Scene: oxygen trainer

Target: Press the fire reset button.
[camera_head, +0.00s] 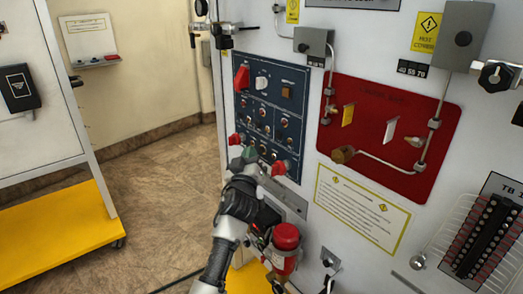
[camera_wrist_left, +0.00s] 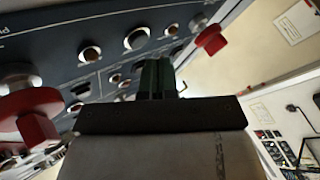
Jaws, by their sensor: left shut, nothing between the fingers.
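A dark blue control panel (camera_head: 270,115) is on the front of the white trainer cabinet. It carries several small round buttons or lamps, red knobs and a white knob. The labels are too small to read, so I cannot tell which one is the fire reset button. My left gripper (camera_head: 245,157) is at the lower part of this panel, its greenish fingers shut and empty. In the left wrist view the shut fingers (camera_wrist_left: 157,76) point at the panel (camera_wrist_left: 60,40), close to its round buttons (camera_wrist_left: 136,38). I cannot tell whether they touch it. My right gripper is not in view.
Red knobs (camera_head: 278,168) stick out close to the left gripper; in the wrist view, one red knob (camera_wrist_left: 210,40) is right of the fingers. A red plumbing panel (camera_head: 385,130) is to the right. A red cylinder (camera_head: 285,240) sits below.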

